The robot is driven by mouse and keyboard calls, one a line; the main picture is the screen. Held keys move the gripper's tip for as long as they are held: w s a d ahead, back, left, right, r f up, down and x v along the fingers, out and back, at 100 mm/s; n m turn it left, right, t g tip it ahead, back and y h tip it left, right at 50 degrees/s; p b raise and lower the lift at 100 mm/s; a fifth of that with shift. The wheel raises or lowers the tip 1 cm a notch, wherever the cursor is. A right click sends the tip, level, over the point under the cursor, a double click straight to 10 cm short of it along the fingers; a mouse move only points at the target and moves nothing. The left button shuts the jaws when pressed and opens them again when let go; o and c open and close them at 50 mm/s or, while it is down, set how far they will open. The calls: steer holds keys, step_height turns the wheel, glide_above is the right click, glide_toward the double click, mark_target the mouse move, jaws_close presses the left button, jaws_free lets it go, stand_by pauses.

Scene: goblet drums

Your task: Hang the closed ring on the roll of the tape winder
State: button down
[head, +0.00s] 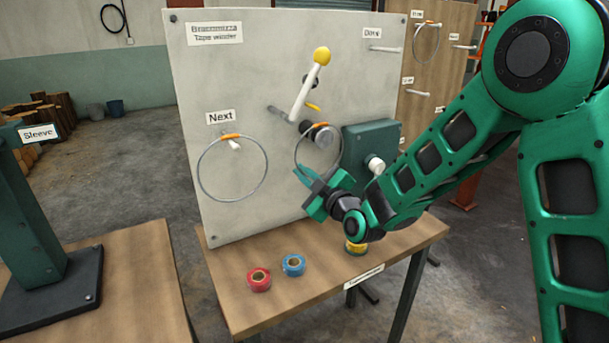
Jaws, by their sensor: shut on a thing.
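My gripper (312,183) is shut on the low edge of a thin wire ring (316,125) with an orange section at its top. The ring stands upright in front of the tape winder's pale board (290,60). The winder's grey roll (324,138) shows within the ring's outline, close below the orange section. I cannot tell whether the ring is around the roll or only in front of it. A white crank (305,95) with a yellow knob (321,56) rises just above the roll.
Another ring (232,137) hangs from the peg (234,145) under the "Next" label. A green block (367,140) with a white knob (376,164) is right of the roll. Red tape (259,280) and blue tape (293,265) lie on the table (240,315). A sleeve stand (40,200) is at left.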

steer(key=c, duration=1.8)
jaws_free()
steer(key=shift+c, duration=0.2)
steer(key=shift+s, duration=0.1)
steer(key=shift+d+v, duration=0.2)
steer(key=shift+v, duration=5.2)
steer(key=s+d+f+m+g+h, duration=0.2)
steer(key=s+d+m+g+h, duration=0.15)
steer(key=d, duration=0.55)
steer(key=s+d+f+m+g+h, duration=0.2)
steer(key=s+d+f+m, duration=0.15)
steer(key=d, duration=0.65)
steer(key=s+d+f+m+g+h, duration=0.2)
steer(key=s+d+g+h, duration=0.15)
steer(key=d, duration=0.55)
steer(key=s+d+m+g, duration=0.2)
steer(key=s+d+m, duration=0.2)
steer(key=s, duration=0.4)
steer(key=s+d+r+m+g, duration=0.1)
steer(key=s+d+m, duration=0.3)
steer(key=s, duration=0.4)
steer(key=s+d+r+m+g, duration=0.1)
steer(key=s+d+m+g, duration=0.2)
steer(key=s, duration=0.5)
steer(key=shift+d+r+m+h, duration=0.25)
steer(key=shift+d+m+h, duration=0.15)
steer(key=shift+d+m, duration=0.55)
